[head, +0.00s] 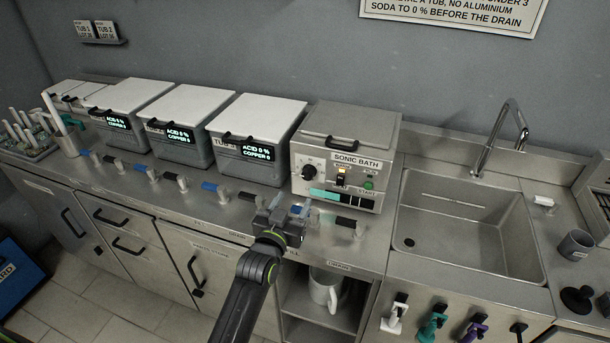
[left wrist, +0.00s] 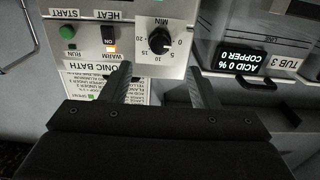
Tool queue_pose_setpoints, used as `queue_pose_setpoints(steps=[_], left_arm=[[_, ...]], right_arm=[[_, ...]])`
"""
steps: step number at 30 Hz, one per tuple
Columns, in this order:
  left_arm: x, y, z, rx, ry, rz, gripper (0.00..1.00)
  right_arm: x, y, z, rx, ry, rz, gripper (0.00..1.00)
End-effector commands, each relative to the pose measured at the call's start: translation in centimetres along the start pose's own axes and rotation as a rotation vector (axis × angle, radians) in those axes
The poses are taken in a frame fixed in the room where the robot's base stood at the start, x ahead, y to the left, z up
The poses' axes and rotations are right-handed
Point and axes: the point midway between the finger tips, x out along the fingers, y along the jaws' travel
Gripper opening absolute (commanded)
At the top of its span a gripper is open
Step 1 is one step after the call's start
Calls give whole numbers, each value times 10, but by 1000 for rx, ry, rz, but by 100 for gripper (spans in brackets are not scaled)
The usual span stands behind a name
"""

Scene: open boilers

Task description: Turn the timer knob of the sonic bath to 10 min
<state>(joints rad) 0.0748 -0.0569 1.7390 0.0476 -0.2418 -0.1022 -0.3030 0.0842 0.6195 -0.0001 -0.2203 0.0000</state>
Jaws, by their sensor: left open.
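The sonic bath (head: 345,150) is a grey lidded box on the steel counter, left of the sink. Its black timer knob (head: 309,172) is at the left of its front panel. In the left wrist view, which is upside down, the knob (left wrist: 161,42) has a dial marked MIN with small numbers; I cannot tell its setting for sure. My left gripper (head: 291,207) is open and empty, in front of and below the panel. In the left wrist view its fingers (left wrist: 158,75) point at the panel, spread to either side of the knob, not touching it. My right gripper is not in view.
The panel also has a lit heat switch (head: 342,178) and a green START button (head: 369,184). Lidded tubs (head: 255,135) stand left of the bath. Several valve handles (head: 248,197) line the counter's front. A sink (head: 465,225) with a tap is to the right.

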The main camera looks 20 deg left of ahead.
Motion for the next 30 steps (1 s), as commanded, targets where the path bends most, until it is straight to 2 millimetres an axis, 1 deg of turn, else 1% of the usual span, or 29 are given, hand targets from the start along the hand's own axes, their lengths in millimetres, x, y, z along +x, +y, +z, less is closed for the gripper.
queue_pose_setpoints(steps=[1, 7, 12, 15, 18, 21, 30], left_arm=[[10, 0, -3, 3, 1, 1, 55], [43, 0, -2, 3, 1, 2, 55], [71, 0, -1, 2, 2, 1, 55], [83, 0, 1, 2, 1, 1, 55], [91, 0, 1, 2, 1, 1, 55], [95, 0, 0, 0, 1, 0, 55], [97, 0, 0, 0, 0, 0, 55]], right_arm=[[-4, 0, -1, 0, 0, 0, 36], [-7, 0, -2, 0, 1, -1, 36], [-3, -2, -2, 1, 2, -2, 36], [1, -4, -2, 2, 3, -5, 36], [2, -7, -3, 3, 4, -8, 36], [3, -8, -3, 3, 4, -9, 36], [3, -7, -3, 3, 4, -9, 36]])
